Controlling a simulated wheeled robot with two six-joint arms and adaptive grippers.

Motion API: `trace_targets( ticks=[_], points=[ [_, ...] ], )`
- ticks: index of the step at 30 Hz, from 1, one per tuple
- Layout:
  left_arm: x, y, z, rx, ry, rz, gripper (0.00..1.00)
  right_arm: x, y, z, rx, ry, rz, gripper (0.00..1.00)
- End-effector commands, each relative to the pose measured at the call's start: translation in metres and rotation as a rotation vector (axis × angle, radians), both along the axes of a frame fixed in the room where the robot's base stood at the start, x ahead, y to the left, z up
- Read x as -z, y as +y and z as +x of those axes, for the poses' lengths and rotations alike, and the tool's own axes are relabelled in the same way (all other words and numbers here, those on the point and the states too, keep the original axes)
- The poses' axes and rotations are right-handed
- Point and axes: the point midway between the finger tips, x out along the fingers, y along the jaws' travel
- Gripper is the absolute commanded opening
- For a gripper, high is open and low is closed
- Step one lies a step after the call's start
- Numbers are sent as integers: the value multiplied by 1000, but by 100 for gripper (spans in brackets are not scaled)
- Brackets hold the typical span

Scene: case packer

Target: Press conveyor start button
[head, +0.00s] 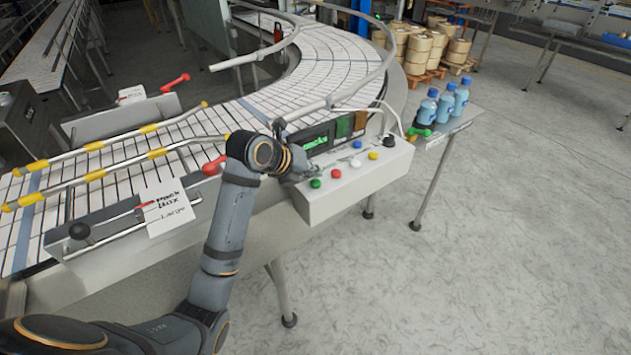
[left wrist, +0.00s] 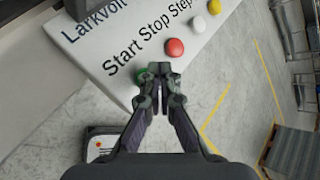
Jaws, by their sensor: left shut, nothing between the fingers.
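The control box (head: 345,190) stands at the side of the conveyor (head: 300,65). Its front row holds a green button (head: 315,183), a red button (head: 336,173), a white button (head: 356,163) and a yellow button (head: 372,155). My left gripper (head: 303,173) is shut and empty, close to the green button at the box's left end. In the left wrist view, the fingertips (left wrist: 160,70) overlap the green button (left wrist: 143,76), partly hiding it; I cannot tell whether they touch it. The printed label (left wrist: 145,37) reads "Start Stop Step". My right gripper is not in view.
A black knob (head: 389,141) and a small lit display (head: 316,142) are on the box. Blue bottles (head: 446,105) stand on a side shelf to the right. Railings with yellow sleeves (head: 150,127) run along the conveyor. The floor (head: 500,250) at right is clear.

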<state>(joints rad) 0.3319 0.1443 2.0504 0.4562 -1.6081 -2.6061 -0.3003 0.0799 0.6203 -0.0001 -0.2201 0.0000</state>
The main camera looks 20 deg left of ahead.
Motion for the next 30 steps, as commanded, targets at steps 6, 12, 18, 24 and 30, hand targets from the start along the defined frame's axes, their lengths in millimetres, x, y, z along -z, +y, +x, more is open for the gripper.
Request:
trace_targets(
  ticks=[6, 12, 18, 24, 30],
  points=[
    [8, 0, 0, 0, 0, 0, 0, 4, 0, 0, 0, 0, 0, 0],
    [7, 0, 0, 0, 0, 0, 0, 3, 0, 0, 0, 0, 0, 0],
    [8, 0, 0, 0, 0, 0, 0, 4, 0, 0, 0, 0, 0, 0],
    [11, 0, 0, 0, 0, 0, 0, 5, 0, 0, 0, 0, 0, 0],
    [13, 0, 0, 0, 0, 0, 0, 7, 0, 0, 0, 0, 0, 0]
  ],
)
